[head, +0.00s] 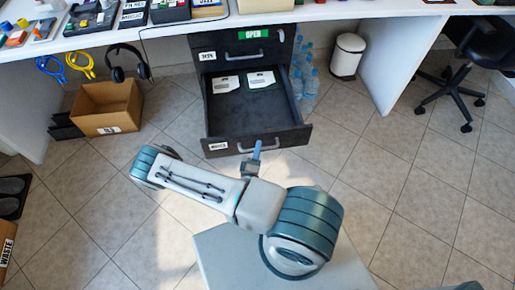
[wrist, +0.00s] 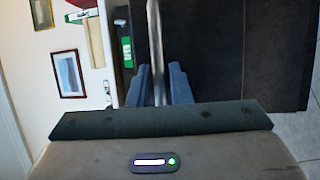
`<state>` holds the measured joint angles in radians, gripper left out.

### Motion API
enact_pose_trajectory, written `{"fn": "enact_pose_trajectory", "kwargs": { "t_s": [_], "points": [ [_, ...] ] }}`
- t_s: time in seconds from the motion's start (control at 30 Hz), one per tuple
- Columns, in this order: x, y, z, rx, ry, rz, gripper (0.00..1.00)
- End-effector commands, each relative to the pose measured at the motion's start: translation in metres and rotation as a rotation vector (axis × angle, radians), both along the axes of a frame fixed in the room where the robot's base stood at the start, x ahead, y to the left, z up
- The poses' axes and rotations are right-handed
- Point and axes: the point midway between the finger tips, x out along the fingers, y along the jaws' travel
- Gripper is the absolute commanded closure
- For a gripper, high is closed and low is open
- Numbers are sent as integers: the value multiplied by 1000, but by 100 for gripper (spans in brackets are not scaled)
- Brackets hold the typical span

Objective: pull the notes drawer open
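The bottom drawer (head: 222,121) of the dark cabinet is pulled well out, its inside showing, with two white-and-dark packets lying at its back. A small white label (head: 218,146) is on its front; the lettering is too small to read surely. Its metal bar handle (head: 272,141) also shows upright in the wrist view (wrist: 157,40). My gripper (head: 257,150) is at the middle of this handle. In the wrist view its blue-grey fingers (wrist: 157,75) lie on both sides of the bar, close against it, and appear shut on it.
A closed drawer with a white label (head: 207,56) and a green OPEN sign (head: 253,34) are above. A cardboard box (head: 107,107) is at left; bottles (head: 304,80) and a white bin (head: 347,56) are at right.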

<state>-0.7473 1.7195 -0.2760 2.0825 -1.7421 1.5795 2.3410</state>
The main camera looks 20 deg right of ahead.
Motion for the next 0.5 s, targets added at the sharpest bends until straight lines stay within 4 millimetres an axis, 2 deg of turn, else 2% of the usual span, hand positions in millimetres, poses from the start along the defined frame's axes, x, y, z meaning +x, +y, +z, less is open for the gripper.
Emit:
{"fn": "enact_pose_trajectory", "kwargs": {
  "t_s": [0.37, 0.5],
  "points": [
    [-1, 2, 0, 0, 0, 3, 68],
    [-13, 11, -3, 1, 3, 4, 68]
  ]
}}
